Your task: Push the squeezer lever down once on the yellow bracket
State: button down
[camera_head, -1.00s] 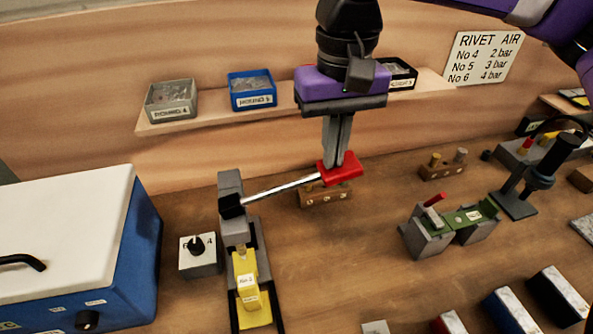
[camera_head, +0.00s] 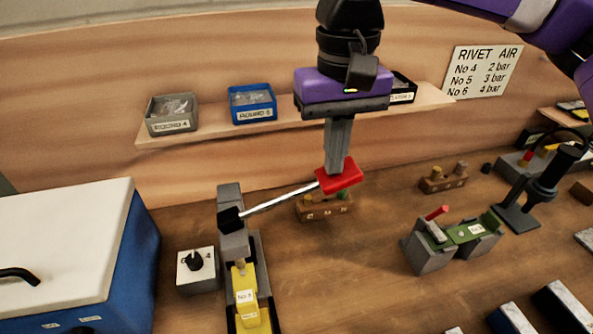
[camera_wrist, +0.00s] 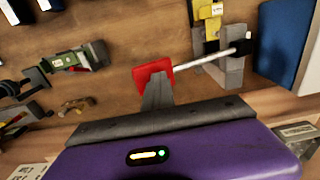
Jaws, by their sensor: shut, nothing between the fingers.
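The squeezer (camera_head: 231,194) is a grey frame standing on the bench left of centre. Its lever (camera_head: 279,198) is a steel rod reaching right from a black pivot, rising slightly to a red handle (camera_head: 339,177). The yellow bracket (camera_head: 246,292) sits in the squeezer's dark base in front of the grey frame. My gripper (camera_head: 339,168) points down with its fingers shut and empty, tips at the top of the red handle, seemingly touching it. In the wrist view, the fingers (camera_wrist: 158,92) overlap the red handle (camera_wrist: 152,73); their exact contact is hidden.
A dial box (camera_head: 197,268) and a blue case with white lid (camera_head: 70,235) stand left. A wooden peg block (camera_head: 324,208) sits behind the lever. A green-topped fixture (camera_head: 468,233) stands right. A shelf (camera_head: 205,128) with bins runs behind my gripper.

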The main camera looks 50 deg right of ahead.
notch_tip(320, 180, up, 8)
jog(key=p, duration=0.3)
jog(key=shift+p, duration=0.4)
dwell(1.4)
